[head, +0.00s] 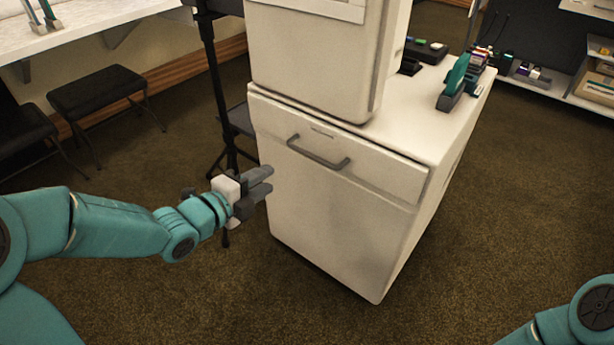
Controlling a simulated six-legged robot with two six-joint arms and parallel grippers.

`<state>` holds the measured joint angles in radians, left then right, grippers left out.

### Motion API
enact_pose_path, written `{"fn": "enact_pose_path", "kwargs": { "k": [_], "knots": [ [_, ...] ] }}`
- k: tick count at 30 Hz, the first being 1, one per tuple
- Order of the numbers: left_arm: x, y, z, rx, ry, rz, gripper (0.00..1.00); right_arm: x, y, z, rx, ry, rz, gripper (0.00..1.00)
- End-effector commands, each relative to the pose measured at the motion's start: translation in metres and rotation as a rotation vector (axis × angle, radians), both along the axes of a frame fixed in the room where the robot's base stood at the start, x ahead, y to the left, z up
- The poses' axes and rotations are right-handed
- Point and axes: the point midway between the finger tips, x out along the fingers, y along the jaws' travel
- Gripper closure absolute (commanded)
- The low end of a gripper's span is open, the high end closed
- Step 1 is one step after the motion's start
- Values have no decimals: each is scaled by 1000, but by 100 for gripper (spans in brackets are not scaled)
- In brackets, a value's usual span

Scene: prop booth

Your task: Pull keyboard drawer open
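The keyboard drawer (385,175) is the wide, pale front panel near the top of a white cabinet (330,225). It looks shut, about flush with the cabinet face. A dark grey bar handle (318,158) crosses its middle, with a small label slot above it. My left gripper (268,182) is to the left of the handle and lower in the picture, close to the cabinet's left edge. Its two grey fingers look apart, with nothing between them, and point right. It is not on the handle. My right gripper is out of view; only part of that arm shows at bottom right.
A large white box-shaped unit (310,50) stands on the cabinet, with a teal object (456,76) behind it. A dark stand (213,90) is left of the cabinet. Black stools (97,88) are further left. The carpet (470,220) in front and right is clear.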

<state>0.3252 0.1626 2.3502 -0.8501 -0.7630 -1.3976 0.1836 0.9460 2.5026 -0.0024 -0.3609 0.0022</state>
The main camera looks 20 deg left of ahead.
Motion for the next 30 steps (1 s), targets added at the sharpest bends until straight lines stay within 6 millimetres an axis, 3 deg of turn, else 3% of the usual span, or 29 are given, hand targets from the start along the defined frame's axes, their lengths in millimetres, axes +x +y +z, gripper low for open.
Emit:
{"fn": "enact_pose_path", "kwargs": {
  "k": [5, 21, 30],
  "knots": [
    [8, -6, 0, 34, -30, -17, 65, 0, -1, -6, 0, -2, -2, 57],
    [116, -44, -27, 30, -25, -11, 65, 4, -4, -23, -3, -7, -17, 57],
    [143, -51, -30, 31, -24, -8, 65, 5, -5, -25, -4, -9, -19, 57]
  ]
}}
